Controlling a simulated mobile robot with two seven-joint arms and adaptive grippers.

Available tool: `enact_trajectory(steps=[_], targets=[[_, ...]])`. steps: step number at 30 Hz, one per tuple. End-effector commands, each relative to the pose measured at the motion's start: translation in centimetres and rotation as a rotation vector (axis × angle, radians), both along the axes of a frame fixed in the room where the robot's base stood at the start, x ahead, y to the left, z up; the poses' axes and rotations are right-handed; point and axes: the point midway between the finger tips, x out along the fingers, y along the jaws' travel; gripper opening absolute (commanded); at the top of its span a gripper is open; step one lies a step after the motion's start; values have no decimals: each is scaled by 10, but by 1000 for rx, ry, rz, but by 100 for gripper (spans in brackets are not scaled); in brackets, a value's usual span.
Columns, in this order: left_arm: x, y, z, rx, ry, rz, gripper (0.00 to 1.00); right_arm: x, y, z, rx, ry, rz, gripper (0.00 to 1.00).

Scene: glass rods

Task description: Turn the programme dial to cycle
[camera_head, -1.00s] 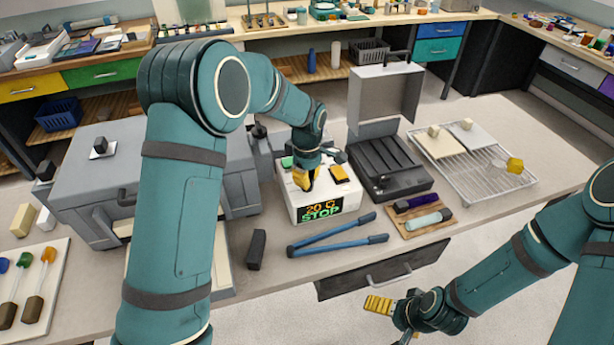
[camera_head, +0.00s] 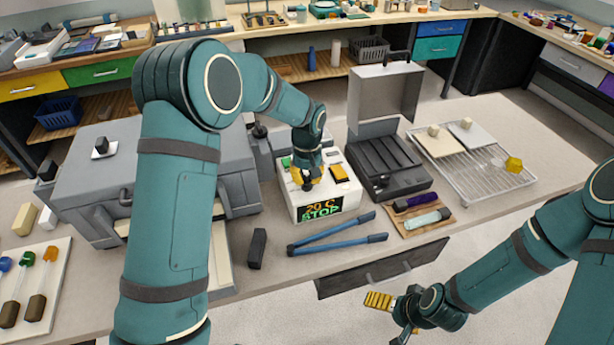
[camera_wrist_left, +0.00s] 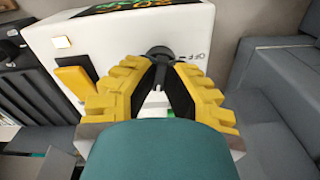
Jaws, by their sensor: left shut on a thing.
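The programme dial (camera_wrist_left: 160,54) is a dark round knob with a bar grip on the top of a white control box (camera_head: 296,208). The lettering OFF shows beside it in the left wrist view. The box's front display (camera_head: 322,209) reads 20 C, with a lower line that looks like STOP. My left gripper (camera_head: 308,178) reaches down from above and is shut on the dial, its yellow fingers on either side of the knob; they also show in the left wrist view (camera_wrist_left: 162,82). My right gripper (camera_head: 391,316) hangs empty in front of the bench, fingers apart.
A yellow rocker (camera_head: 340,173) sits on the box beside the dial. A dark open-lidded case (camera_head: 388,167) stands close on the right. Blue-handled tongs (camera_head: 335,234) and a dark block (camera_head: 257,249) lie in front. A grey furnace-like unit (camera_head: 90,185) stands left.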

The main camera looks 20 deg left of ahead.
Motion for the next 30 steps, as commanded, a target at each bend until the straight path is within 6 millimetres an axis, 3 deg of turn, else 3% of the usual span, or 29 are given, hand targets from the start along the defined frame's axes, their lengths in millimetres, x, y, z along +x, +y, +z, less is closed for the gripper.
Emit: enact_trajectory(steps=[15, 30], targets=[[-2, 0, -2, -1, 7, -415, 0, 1, 0, 3, 0, -2, -2, 100], [-2, 0, -2, -2, 7, -549, 0, 2, 0, 4, 0, -3, -2, 100]])
